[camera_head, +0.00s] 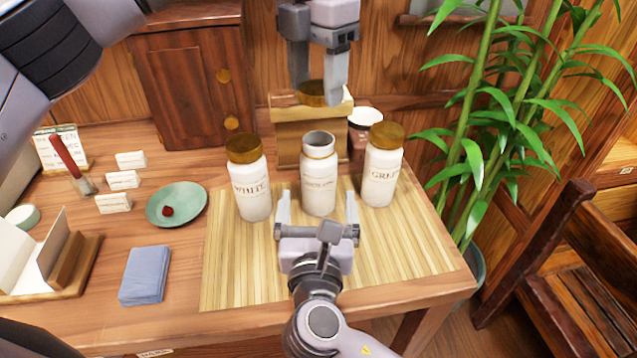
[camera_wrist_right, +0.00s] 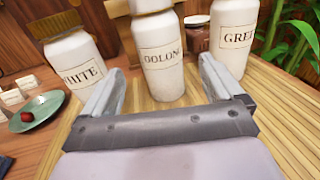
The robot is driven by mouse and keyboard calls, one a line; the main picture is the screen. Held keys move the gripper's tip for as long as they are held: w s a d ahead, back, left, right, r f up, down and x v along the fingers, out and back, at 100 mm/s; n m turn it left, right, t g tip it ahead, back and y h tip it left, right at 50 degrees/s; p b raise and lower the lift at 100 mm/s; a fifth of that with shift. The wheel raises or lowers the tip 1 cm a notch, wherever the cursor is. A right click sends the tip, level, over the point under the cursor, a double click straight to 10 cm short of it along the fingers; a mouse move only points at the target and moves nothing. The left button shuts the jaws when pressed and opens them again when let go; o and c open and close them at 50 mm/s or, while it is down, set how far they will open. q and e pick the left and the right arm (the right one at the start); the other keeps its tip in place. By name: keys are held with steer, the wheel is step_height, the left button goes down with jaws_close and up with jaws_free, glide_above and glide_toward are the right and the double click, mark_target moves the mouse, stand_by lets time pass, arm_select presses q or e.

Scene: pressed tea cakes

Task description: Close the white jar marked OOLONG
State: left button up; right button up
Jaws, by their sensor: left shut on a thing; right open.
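The white OOLONG jar (camera_head: 319,183) stands upright and uncovered on the bamboo mat, its dark mouth showing. Its label also shows in the right wrist view (camera_wrist_right: 161,62). My left gripper (camera_head: 318,92) is shut on a brown-gold lid (camera_head: 313,95), held above and behind the open jar, apart from it. My right gripper (camera_head: 317,208) is open and low in front of the OOLONG jar, its fingers pointing toward the jar with one to either side. Whether the fingertips reach beside the jar is hard to tell.
The lidded WHITE jar (camera_head: 251,189) stands left and the lidded GREEN jar (camera_head: 382,172) right of the OOLONG jar. A wooden stand (camera_head: 290,146) and a dark jar (camera_head: 358,140) are behind. The bamboo mat (camera_head: 400,259) is clear at front right.

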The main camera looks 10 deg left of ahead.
mark_target(318, 187)
steer(key=x, duration=0.7)
steer(key=shift+w, duration=0.3)
steer(key=c, duration=1.5)
arm_select(q)
steer(key=shift+f, duration=2.5)
steer(key=shift+f, duration=0.15)
steer(key=shift+f, duration=0.75)
steer(key=shift+f, duration=0.55)
